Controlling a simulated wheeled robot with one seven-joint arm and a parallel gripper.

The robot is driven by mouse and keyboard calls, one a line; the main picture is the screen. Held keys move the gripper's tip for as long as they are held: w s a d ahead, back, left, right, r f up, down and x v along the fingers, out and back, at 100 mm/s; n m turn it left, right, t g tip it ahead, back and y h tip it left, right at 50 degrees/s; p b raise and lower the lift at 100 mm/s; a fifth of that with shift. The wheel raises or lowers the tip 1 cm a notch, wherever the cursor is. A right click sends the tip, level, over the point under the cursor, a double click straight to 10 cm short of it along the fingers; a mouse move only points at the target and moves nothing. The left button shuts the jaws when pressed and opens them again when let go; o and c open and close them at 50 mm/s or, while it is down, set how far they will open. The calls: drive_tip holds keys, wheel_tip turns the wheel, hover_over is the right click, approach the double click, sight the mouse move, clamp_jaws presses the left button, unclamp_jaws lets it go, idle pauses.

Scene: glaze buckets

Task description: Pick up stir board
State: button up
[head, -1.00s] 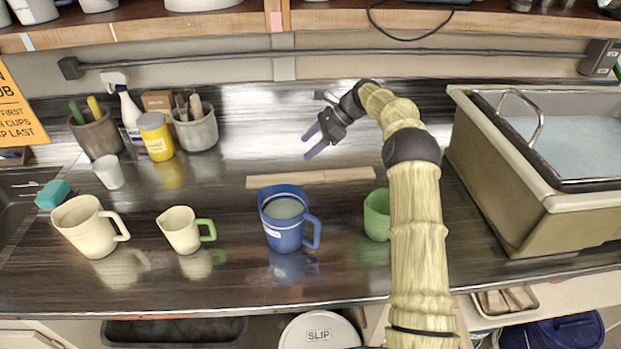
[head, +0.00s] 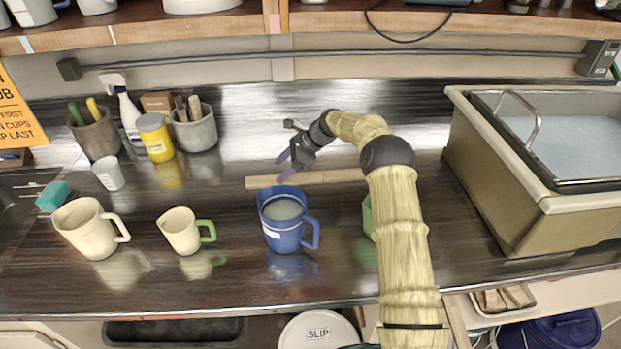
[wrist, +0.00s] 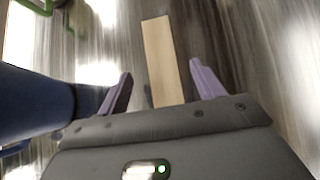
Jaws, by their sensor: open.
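The stir board (head: 334,177) is a long, pale wooden strip lying flat on the dark counter, behind the blue mug. My gripper (head: 284,168) is open and empty over the board's left part, with its purple fingers pointing down and left. In the wrist view the board (wrist: 160,60) runs away from my gripper (wrist: 160,88), its near end between the two spread fingers in the picture. I cannot tell the height of the fingers above it. The wrist and fingers hide a little of the board in the head view.
The blue mug (head: 284,235) stands just in front of the board, close to my gripper. A green cup (head: 367,216) is partly hidden behind my arm. Cream jugs (head: 88,228) stand to the left, and a large basin (head: 500,190) is on the right. The counter behind the board is clear.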

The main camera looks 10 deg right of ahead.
sight(266, 180)
drive_tip(key=shift+a+f+p, duration=0.3)
drive_tip(key=shift+a+p, duration=0.05)
drive_tip(key=shift+a, duration=0.2)
drive_tip(key=p+x, duration=0.1)
drive_tip(key=x, duration=0.3)
drive_tip(key=shift+w+d, duration=0.1)
drive_tip(key=shift+r, duration=0.1)
drive_tip(key=c, duration=1.3)
drive_tip(key=shift+r, duration=0.1)
wheel_tip(266, 180, up, 10)
drive_tip(key=shift+f+b, duration=0.1)
drive_tip(key=shift+b, duration=0.7)
